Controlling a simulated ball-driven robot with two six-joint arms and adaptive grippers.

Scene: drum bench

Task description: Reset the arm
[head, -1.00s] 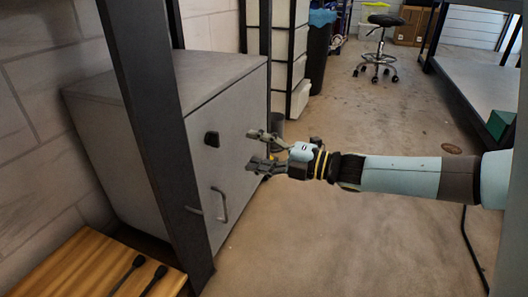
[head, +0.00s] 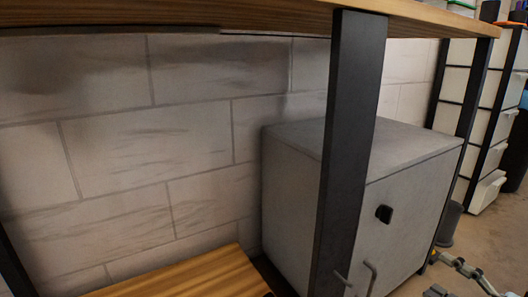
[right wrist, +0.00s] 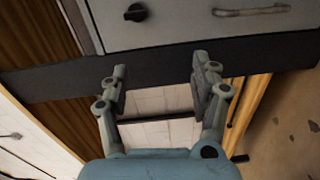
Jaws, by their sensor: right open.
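My right gripper (head: 450,277) shows at the bottom right corner of the head view, in front of the grey cabinet and partly cut off by the frame edge. In the right wrist view its two fingers (right wrist: 163,85) are spread apart with nothing between them. The dark bench leg (right wrist: 40,82) runs across that view beyond the fingertips. My left gripper is in neither view.
A grey cabinet (head: 295,190) with a black knob and a handle stands under the wooden bench top (head: 230,15). A dark post (head: 350,130) stands before it. A low wooden shelf (head: 195,275) lies at lower left. White drawers (head: 495,130) stand at right.

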